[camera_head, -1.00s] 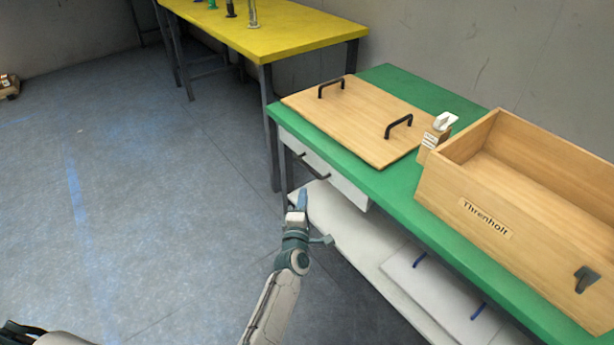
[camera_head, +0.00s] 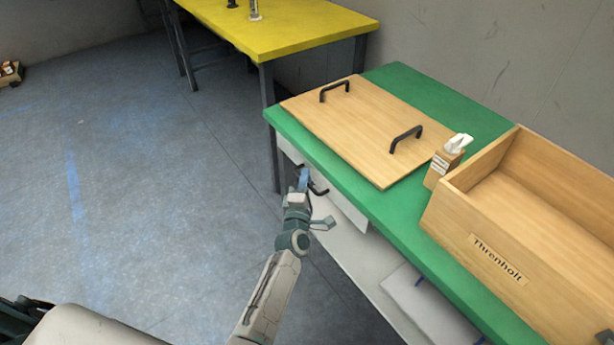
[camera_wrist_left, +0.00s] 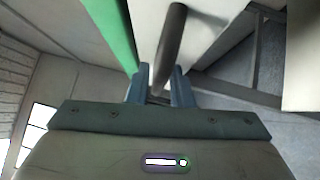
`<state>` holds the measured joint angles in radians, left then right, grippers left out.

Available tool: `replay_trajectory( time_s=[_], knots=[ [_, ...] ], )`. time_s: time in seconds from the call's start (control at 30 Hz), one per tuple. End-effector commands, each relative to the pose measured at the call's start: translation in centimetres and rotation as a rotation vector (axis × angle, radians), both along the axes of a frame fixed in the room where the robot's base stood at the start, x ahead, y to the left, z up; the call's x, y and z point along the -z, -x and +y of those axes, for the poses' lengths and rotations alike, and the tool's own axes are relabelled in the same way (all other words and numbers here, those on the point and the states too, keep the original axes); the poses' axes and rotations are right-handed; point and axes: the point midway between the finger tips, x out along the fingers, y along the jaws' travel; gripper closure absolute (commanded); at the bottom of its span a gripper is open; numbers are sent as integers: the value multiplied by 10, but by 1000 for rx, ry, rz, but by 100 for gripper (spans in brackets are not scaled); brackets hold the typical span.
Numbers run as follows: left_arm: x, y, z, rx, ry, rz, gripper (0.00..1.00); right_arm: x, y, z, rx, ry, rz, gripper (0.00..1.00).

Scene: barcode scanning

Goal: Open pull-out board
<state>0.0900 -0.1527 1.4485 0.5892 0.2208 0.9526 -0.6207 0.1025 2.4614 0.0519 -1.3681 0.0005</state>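The pull-out board is a white front (camera_head: 345,207) under the green table top. Its dark bar handle (camera_head: 319,189) faces the floor side. My left gripper (camera_head: 303,180) is at this handle and covers part of it. In the left wrist view the dark handle (camera_wrist_left: 171,45) runs down toward the gap between the two blue fingertips (camera_wrist_left: 161,88). The fingers stand apart, and I see no clear grip on the bar. The board sits in under the table top. My right gripper is not in view.
On the green table (camera_head: 375,205) lie a wooden lid (camera_head: 360,130) with two black handles, a small dispenser box (camera_head: 446,163) and a large wooden box (camera_head: 480,240) marked Threnholt. A white shelf (camera_head: 372,268) is below.

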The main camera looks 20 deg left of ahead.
Motion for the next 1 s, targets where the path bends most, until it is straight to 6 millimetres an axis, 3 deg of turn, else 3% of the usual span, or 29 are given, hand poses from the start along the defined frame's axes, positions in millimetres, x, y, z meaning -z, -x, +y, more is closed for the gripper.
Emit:
replay_trajectory(
  time_s=[0.13,0.27,0.63,0.77,1.0],
  knots=[
    [0,0,0,0,0,0,80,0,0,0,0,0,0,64],
    [0,0,0,0,0,0,100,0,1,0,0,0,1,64],
    [0,7,6,0,-2,0,100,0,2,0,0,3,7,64],
    [0,24,19,-1,-5,1,100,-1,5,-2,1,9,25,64],
    [-1,79,61,0,-7,2,100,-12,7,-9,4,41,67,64]
  ],
)
